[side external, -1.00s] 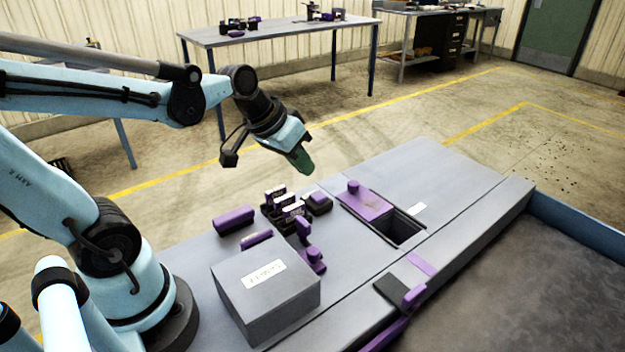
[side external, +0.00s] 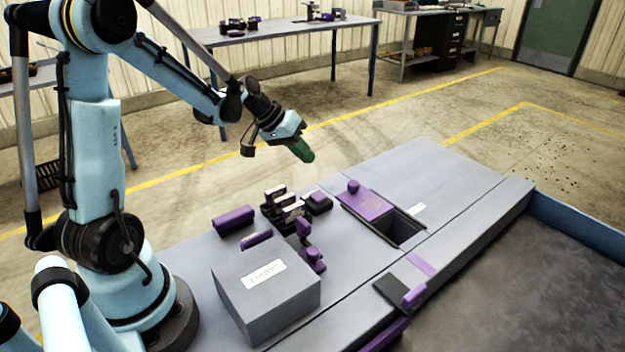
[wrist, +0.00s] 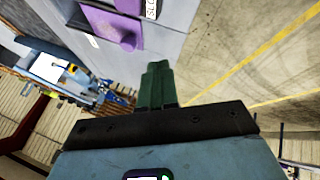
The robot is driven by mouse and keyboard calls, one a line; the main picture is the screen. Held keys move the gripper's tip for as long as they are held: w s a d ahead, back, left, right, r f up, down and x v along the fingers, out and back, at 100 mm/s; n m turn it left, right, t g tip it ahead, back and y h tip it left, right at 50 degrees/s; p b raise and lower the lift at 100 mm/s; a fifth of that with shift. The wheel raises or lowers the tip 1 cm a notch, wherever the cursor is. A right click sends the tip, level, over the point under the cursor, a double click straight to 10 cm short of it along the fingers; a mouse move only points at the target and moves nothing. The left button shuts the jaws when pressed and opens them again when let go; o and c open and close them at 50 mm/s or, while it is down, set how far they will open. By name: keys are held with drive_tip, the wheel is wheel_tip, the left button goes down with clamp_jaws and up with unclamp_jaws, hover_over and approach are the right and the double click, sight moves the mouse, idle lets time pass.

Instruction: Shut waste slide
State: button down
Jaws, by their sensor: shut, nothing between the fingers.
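The waste slide is probably the purple sliding plate (side external: 362,203) with a raised purple knob (side external: 353,187) at its far left end. It covers part of a rectangular opening (side external: 406,228) in the grey bench top, and the near right part of the opening is uncovered and dark. My gripper (side external: 305,153) has green fingers, shut and empty, in the air above and behind the bench's far edge, apart from the plate. In the wrist view the green fingers (wrist: 157,72) are together, and a purple plate with a knob (wrist: 122,36) shows beyond them.
A grey box (side external: 262,292) with a white label stands at the bench's near left. Several purple and black blocks (side external: 290,208) stand between it and the plate. Another purple handle (side external: 414,296) is on the bench's right edge.

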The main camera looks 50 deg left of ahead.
drive_tip(key=x, duration=0.6)
drive_tip(key=shift+w+d+f, duration=0.1)
drive_tip(key=shift+w+f, duration=0.1)
drive_tip(key=d, duration=0.1)
drive_tip(key=w+d, duration=0.1)
drive_tip(key=shift+w+d+f, duration=0.3)
drive_tip(key=shift+f, duration=0.05)
drive_tip(key=shift+w+d, duration=0.25)
drive_tip(key=shift+d, duration=0.3)
drive_tip(key=shift+d, duration=0.1)
approach(377, 209)
drive_tip(key=x, duration=0.4)
drive_tip(key=shift+w+d+f, duration=0.1)
drive_tip(key=shift+d+f, duration=0.05)
drive_tip(key=shift+f, duration=0.05)
